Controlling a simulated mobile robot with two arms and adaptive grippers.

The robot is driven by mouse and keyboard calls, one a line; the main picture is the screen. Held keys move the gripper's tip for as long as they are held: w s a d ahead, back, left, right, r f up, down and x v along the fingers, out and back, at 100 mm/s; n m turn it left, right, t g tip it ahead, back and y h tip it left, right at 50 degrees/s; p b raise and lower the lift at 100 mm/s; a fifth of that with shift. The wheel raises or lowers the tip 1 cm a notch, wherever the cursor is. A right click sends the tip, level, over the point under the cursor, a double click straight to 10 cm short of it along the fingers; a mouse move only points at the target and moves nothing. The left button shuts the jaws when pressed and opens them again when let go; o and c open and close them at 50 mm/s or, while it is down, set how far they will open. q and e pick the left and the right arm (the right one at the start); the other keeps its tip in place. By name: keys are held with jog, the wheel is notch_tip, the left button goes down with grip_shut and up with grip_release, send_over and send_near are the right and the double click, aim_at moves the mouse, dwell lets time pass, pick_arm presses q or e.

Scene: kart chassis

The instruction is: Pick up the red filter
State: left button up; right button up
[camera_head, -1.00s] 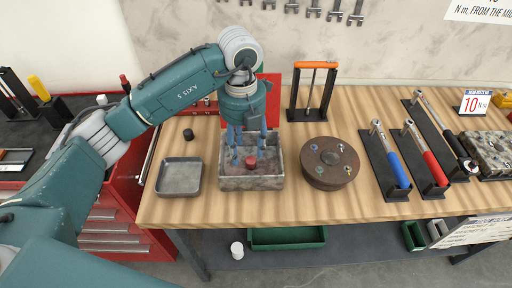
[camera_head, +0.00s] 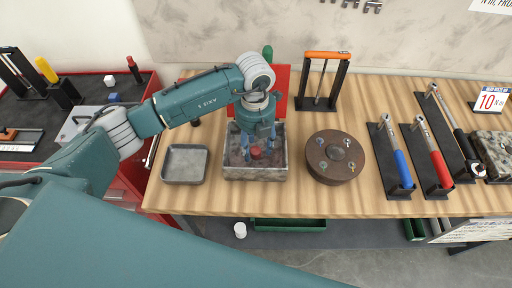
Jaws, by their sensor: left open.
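The red filter (camera_head: 257,153) is a small red cylinder inside the grey metal bin (camera_head: 254,174) on the wooden workbench. My left gripper (camera_head: 257,151) points down into this bin from above. Its blue fingers are open and spread, with the filter between or just in front of them. I cannot tell whether the fingers touch it. The gripper partly hides the back of the bin. My right gripper is not in view.
A shallow grey tray (camera_head: 185,165) lies left of the bin, and a round brown fixture (camera_head: 336,158) stands close on its right. A rack with an orange-handled tool (camera_head: 323,82) stands behind. Several torque wrenches lie farther right.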

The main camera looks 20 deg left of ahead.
pick_arm(q)
jog(key=shift+s+f, duration=0.1)
jog(key=shift+f, duration=0.8)
jog(key=shift+c, duration=0.2)
jog(key=c, duration=0.9)
jog(key=shift+c, duration=1)
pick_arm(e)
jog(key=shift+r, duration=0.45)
